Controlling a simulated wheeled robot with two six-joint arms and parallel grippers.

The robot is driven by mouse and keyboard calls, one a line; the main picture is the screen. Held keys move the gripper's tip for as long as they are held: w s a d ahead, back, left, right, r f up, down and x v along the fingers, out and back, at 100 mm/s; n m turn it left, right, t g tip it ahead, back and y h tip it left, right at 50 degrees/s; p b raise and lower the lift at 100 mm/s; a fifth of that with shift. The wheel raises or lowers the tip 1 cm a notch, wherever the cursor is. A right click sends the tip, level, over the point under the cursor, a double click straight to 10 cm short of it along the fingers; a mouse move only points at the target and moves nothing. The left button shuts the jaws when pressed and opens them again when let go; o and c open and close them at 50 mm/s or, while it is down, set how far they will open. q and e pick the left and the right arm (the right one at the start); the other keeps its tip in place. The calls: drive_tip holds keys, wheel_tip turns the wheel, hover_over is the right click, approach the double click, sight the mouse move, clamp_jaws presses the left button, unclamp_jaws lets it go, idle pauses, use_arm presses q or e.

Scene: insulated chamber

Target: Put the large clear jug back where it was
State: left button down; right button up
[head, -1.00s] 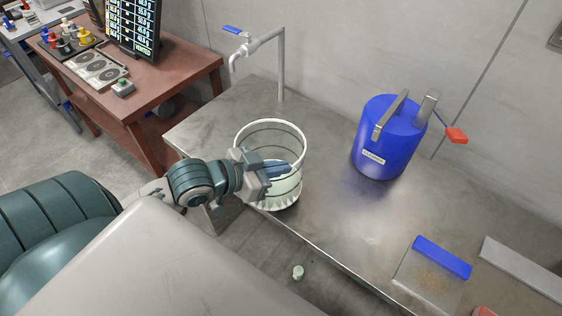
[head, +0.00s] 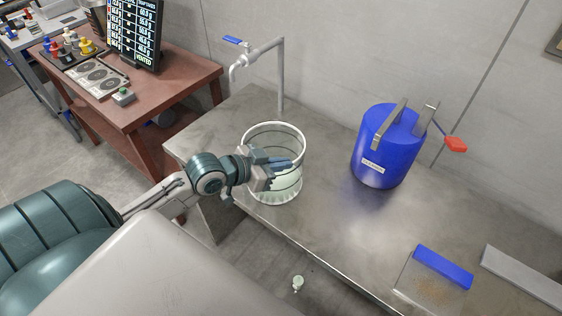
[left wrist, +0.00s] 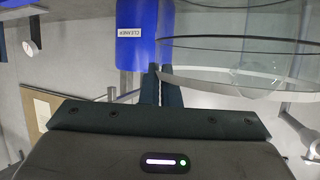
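The large clear jug (head: 287,188) is see-through with pale rims and dark bands, upright at the front edge of the metal bench in the head view. My left gripper (head: 284,164) reaches it from the left, its blue fingers at the jug's side. In the left wrist view the two dark fingers (left wrist: 160,82) are close together, with the edge of the jug (left wrist: 235,82) running between them, so the gripper looks shut on the jug. I cannot tell whether the jug's base touches the bench. My right gripper is not in view.
A grey tap pipe (head: 281,75) with a blue lever rises behind the jug. A blue cleaner container (head: 386,148) with a red-ended handle stands to the right. The metal bench (head: 325,220) is clear between them. A brown table (head: 165,92) with a screen stands at left.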

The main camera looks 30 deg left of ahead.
use_arm(q)
drive_tip(key=c, duration=1.7)
unclamp_jaws()
drive_tip(key=shift+s+a+r, duration=0.2)
drive_tip(key=shift+s+a, duration=0.1)
drive_tip(key=shift+s, duration=0.15)
drive_tip(key=shift+p+v, duration=5.3)
drive_tip(key=shift+v, duration=0.15)
